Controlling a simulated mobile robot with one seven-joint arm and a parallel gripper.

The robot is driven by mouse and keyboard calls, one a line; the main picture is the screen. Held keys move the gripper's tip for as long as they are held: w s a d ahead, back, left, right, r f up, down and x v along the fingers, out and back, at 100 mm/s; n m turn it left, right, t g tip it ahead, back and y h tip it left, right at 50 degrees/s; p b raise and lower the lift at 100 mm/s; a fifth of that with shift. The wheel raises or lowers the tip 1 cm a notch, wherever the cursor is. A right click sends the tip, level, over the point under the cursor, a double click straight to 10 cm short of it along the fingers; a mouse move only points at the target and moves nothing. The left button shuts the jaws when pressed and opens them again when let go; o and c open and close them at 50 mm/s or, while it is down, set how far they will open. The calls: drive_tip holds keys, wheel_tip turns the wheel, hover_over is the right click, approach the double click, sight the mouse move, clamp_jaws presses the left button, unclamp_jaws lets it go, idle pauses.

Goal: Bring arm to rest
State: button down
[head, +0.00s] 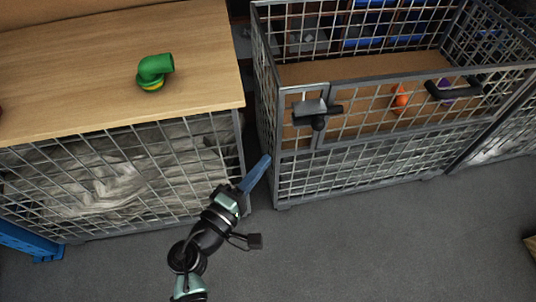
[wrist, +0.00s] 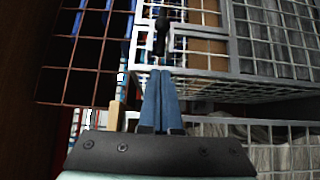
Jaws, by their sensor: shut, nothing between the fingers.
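My gripper (head: 262,162) shows in the head view at the end of my arm, in front of the gap between the wood-topped cage and the open mesh cage. Its blue fingers point up and to the right, and nothing is held in them. In the wrist view, the two blue fingers of my gripper (wrist: 161,75) lie together, with mesh cage walls beyond them. My arm reaches up from the bottom of the head view over the grey floor.
A green pipe elbow (head: 154,71) sits on the wooden top (head: 60,60) at left. The open mesh cage (head: 345,180) at right holds an orange object (head: 400,95) and a purple one (head: 446,84). The grey floor (head: 380,250) in front is clear.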

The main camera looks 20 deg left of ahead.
idle(0.5)
drive_tip(key=w+d+r+m+t, duration=0.1)
drive_tip(key=w+d+r+m, duration=0.25)
drive_tip(key=r, duration=0.55)
drive_tip(key=w+d+r+m, duration=0.3)
drive_tip(key=r+m, duration=0.2)
drive_tip(key=r, duration=0.5)
drive_tip(key=w+d+r+m+t, duration=0.1)
drive_tip(key=w+d+r+m, duration=0.25)
drive_tip(key=r, duration=0.55)
drive_tip(key=s+d+r+m+t+y, duration=0.1)
drive_tip(key=s+d+r+t, duration=0.15)
drive_tip(key=s+r, duration=0.45)
drive_tip(key=s+d+r+m+t+y, duration=0.1)
drive_tip(key=s+r+m+t, duration=0.15)
drive_tip(key=r, duration=0.85)
drive_tip(key=s+d+r+m+t+y, duration=0.1)
drive_tip(key=s+d+r+t, duration=0.15)
drive_tip(key=s+r, duration=0.45)
wheel_tip(320, 180, up, 33)
drive_tip(key=w+a+p, duration=0.1)
drive_tip(key=p, duration=2.9)
drive_tip(key=shift+w+n+p, duration=0.3)
drive_tip(key=shift+n+p, duration=0.05)
drive_tip(key=shift+a, duration=0.1)
